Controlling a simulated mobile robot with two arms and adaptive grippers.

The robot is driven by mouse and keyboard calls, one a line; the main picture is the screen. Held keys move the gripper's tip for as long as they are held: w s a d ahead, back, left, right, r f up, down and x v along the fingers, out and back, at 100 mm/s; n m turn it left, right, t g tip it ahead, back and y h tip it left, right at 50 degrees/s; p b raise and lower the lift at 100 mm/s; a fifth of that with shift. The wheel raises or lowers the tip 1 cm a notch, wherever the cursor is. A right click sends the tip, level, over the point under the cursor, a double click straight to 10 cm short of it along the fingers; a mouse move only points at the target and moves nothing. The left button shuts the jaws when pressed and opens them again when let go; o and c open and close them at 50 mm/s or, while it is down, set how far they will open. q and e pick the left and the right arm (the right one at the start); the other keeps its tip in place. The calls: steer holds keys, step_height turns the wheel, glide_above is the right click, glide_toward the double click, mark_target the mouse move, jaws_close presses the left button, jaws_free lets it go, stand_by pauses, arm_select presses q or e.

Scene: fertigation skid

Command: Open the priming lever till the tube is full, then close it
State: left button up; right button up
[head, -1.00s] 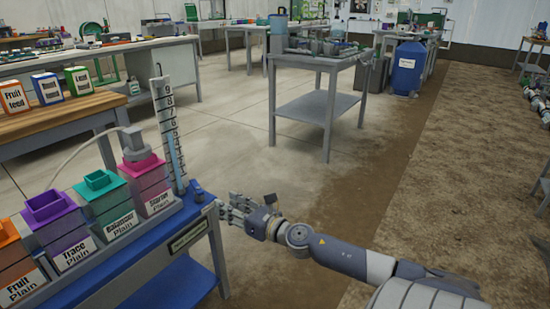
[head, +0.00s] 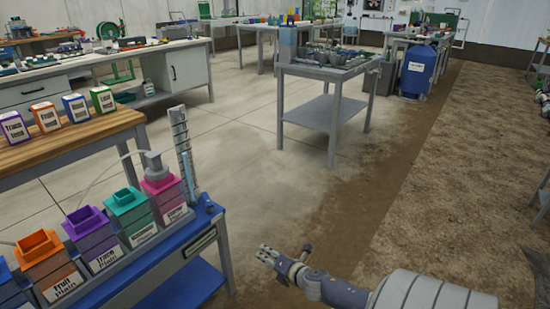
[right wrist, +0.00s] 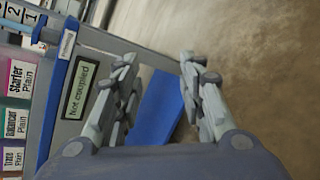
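The graduated tube (head: 183,150) stands upright at the right end of the blue dosing skid (head: 165,262), beside the pink Starter bottle (head: 163,195). A pale blue column shows in about its lower half; the exact level is hard to read. A small dark blue lever-like part (head: 209,204) sits at the skid's end by the tube foot; its exact position is too small to tell. My right gripper (head: 277,261) is right of the skid, apart from it. In the right wrist view its fingers (right wrist: 160,85) are spread and empty. My left gripper is not in view.
Teal, purple and orange bottles (head: 40,255) line the skid. A wooden bench (head: 75,143) with several labelled boxes stands behind. A plate reading "Not coupled" (right wrist: 77,90) is on the skid's side. Floor right of the skid is clear up to a grey table (head: 325,110).

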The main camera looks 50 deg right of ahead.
steer(key=shift+s+a+f+m+g+p, duration=0.2)
steer(key=shift+s+f+m+p, duration=0.1)
steer(key=shift+s+f+m, duration=0.25)
steer(key=shift+s+a+f+m+g+p, duration=0.25)
steer(key=shift+s+f, duration=0.2)
steer(key=shift+s, duration=0.3)
steer(key=shift+d, duration=0.1)
